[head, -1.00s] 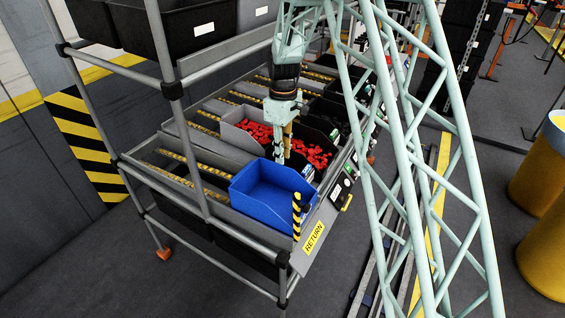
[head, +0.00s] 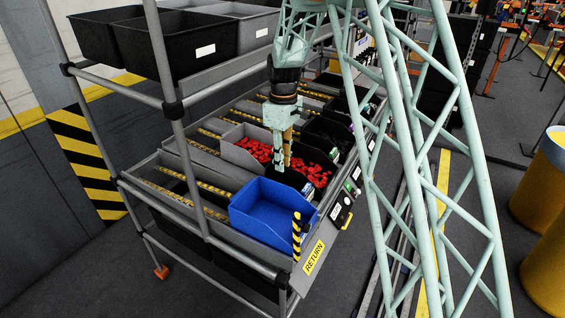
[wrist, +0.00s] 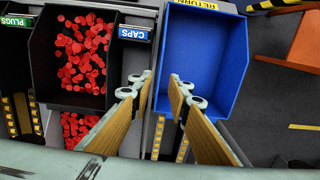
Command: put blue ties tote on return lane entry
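The blue tote (head: 262,221) is empty and sits at the near end of the rack, on the end lane beside the yellow RETURN sign (head: 314,257). In the wrist view the blue tote (wrist: 207,50) is upright and right of centre, with the RETURN sign (wrist: 197,4) at its top edge. My gripper (head: 283,170) points down at the tote's side nearest the red caps bin. In the wrist view my gripper (wrist: 159,82) is open, its fingertips apart on either side of the line of the tote's left wall. They look above the rim, and contact cannot be told.
A striped post (head: 296,232) rises by the tote's front. Black totes (head: 178,45) sit on the upper shelf. Open floor lies right of the rack.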

